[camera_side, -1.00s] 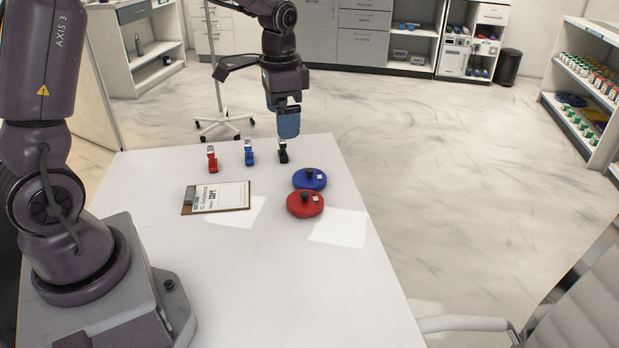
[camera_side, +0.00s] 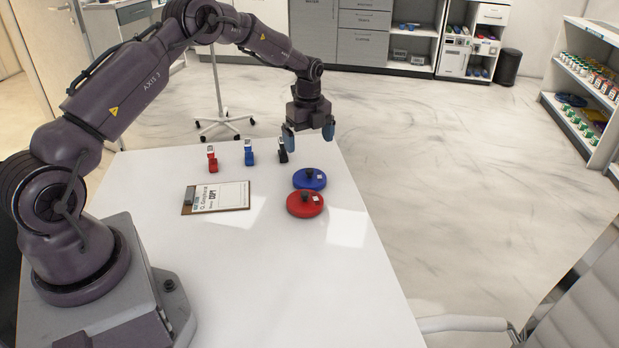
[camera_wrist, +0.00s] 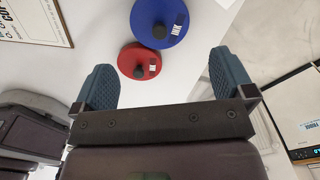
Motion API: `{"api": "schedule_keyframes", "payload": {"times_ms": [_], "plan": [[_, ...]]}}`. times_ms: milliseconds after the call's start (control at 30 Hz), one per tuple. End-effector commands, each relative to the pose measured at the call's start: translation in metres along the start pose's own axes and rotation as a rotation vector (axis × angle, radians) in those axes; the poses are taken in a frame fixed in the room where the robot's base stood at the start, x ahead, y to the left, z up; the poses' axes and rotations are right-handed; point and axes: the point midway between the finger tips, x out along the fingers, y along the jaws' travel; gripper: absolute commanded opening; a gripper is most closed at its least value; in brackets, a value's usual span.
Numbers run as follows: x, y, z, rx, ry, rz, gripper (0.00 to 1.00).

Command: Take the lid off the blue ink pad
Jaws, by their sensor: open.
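A red ink pad (camera_side: 305,209) stands close in front of the blue one. Red (camera_side: 212,163), blue (camera_side: 250,157) and black (camera_side: 283,155) stamps stand in a row to the left. A clipboard (camera_side: 190,208) lies left of the pads. The table (camera_side: 280,290) front is clear.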

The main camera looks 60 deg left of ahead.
Motion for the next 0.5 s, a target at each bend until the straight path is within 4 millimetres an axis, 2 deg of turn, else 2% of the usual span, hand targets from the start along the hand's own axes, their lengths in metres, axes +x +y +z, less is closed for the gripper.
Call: {"api": "schedule_keyframes", "payload": {"times_ms": [33, 200, 500], "plan": [[0.012, 0.001, -0.001, 0.0, 0.002, 0.004, 1.0], [0.04, 0.0, -0.001, -0.002, 0.002, 0.003, 1.0], [0.065, 0.001, -0.001, -0.002, 0.001, 0.003, 1.0]]}}
